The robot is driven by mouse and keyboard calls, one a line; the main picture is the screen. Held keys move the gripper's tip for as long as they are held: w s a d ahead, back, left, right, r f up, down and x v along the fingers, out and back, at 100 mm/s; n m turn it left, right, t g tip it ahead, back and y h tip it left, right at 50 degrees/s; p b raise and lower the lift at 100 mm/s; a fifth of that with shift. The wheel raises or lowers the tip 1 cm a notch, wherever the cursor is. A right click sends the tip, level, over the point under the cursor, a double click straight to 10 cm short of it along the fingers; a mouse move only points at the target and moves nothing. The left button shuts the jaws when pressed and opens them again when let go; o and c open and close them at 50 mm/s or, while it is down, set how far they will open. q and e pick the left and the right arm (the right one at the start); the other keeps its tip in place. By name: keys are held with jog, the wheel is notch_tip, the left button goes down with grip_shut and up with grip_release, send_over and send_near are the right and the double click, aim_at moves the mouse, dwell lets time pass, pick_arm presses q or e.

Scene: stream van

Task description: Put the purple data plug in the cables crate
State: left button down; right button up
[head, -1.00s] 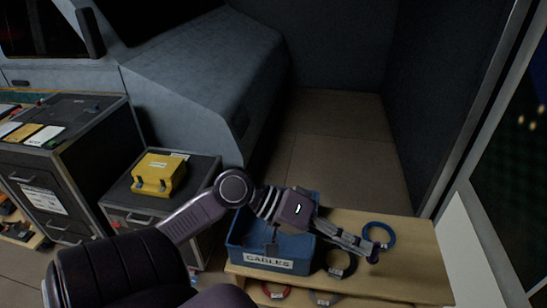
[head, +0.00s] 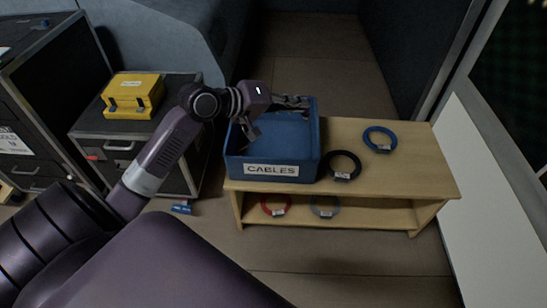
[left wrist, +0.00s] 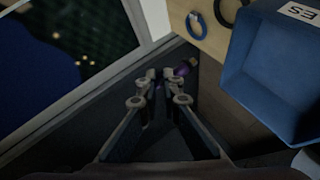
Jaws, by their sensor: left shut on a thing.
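The blue cables crate (head: 271,170), labelled "CABLES", stands on the left part of a wooden shelf bench; its visible inside looks empty. My left gripper (head: 300,104) is at the crate's back right rim in the head view. In the left wrist view the left gripper (left wrist: 160,78) has its fingers close together, shut on the small purple data plug (left wrist: 183,69), which shows at the fingertips. In that view the crate (left wrist: 262,75) is off to the right, apart from the plug. The plug is too small to make out in the head view. My right gripper is not in view.
On the wooden bench (head: 410,180) lie a black cable coil (head: 343,166) beside the crate and a blue coil (head: 380,139). A red coil (head: 275,205) and a grey coil (head: 324,207) lie on the lower shelf. A yellow case (head: 133,95) sits on a dark cabinet at left.

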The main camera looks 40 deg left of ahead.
pick_arm(q)
jog(key=w+a+f+n+t+y+b, duration=0.1)
jog(key=w+a+f+n+y+b, duration=0.35)
jog(key=w+a+f+b, duration=0.65)
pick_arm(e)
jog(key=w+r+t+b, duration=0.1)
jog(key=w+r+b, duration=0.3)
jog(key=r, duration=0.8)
pick_arm(q)
notch_tip(320, 180, down, 18)
jog(key=d+b, duration=0.2)
jog(key=shift+s+f, duration=0.15)
jog(key=shift+s, duration=0.15)
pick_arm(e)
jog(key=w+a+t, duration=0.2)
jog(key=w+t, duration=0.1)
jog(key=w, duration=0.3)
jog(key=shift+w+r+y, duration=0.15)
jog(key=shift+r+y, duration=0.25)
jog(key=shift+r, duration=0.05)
pick_arm(q)
jog(key=shift+f, duration=0.1)
